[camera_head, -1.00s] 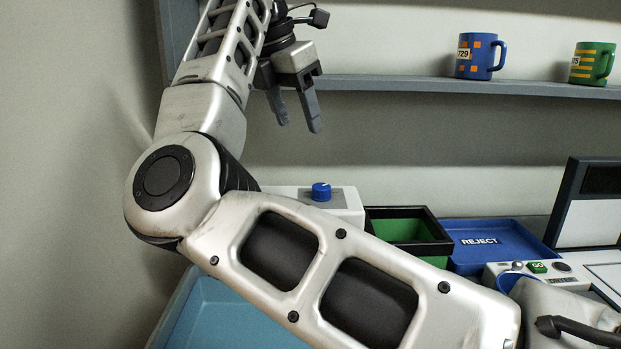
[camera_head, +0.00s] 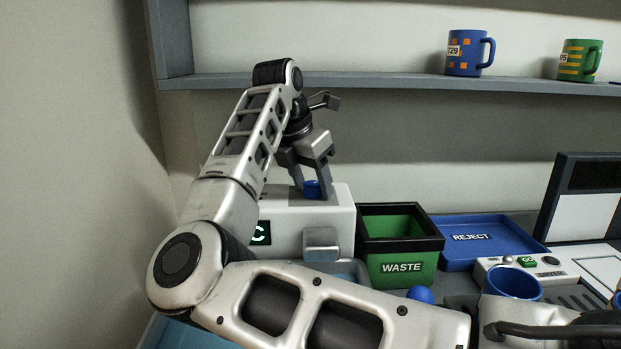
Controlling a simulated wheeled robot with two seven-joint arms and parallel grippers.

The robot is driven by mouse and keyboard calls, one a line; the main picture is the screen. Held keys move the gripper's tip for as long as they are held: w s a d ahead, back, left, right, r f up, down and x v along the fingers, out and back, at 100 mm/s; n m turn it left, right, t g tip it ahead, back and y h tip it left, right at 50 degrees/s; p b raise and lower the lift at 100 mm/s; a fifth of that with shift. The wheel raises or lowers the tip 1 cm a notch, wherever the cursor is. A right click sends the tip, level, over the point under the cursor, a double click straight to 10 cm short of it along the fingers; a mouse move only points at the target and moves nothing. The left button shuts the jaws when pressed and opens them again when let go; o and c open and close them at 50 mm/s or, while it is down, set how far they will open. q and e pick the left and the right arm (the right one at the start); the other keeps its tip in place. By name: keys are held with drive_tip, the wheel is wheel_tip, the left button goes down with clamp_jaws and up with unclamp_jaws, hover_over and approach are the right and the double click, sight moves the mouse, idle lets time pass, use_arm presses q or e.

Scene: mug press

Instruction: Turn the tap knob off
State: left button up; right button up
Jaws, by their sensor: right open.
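The blue tap knob (camera_head: 312,189) sits on top of a white tap box (camera_head: 340,217) with a grey spout block (camera_head: 321,243) on its front. My right gripper (camera_head: 311,187) points down from above, open, its two fingers on either side of the knob. I cannot tell whether the fingers touch the knob. A lit green letter C (camera_head: 261,233) shows on the box front; my arm hides the left of the box. My left gripper is not in view.
Right of the tap box stand a green WASTE bin (camera_head: 402,268) and a blue REJECT tray (camera_head: 480,250). A blue mug (camera_head: 512,283) and a small blue round thing (camera_head: 420,294) are in front. Two mugs stand on the shelf (camera_head: 380,82) above. A light blue basin lies under my arm.

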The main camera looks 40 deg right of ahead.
drive_tip(key=c, duration=1)
